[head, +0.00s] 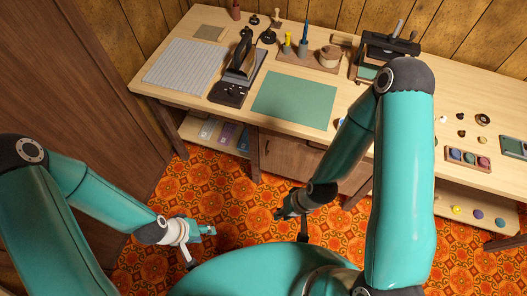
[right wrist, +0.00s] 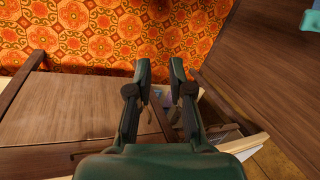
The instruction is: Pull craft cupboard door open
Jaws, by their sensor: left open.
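The craft cupboard (head: 288,157) is a brown wooden front under the worktable, and its door looks shut. A small dark handle (head: 266,147) shows near its left side in the head view. A brown wooden panel, likely the cupboard door (right wrist: 75,95), fills the left of the right wrist view. My right gripper (head: 281,213) is low over the floor in front of the cupboard, apart from it. Its fingers (right wrist: 161,68) stand apart with nothing between them. My left gripper (head: 208,230) is open and empty, further left over the floor.
The worktable (head: 185,110) carries a green mat (head: 294,100), a grey ruled sheet (head: 184,65) and several tools. A low shelf (head: 213,131) is left of the cupboard. A large dark brown panel (head: 75,90) stands at the left. The patterned floor (head: 225,190) is clear.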

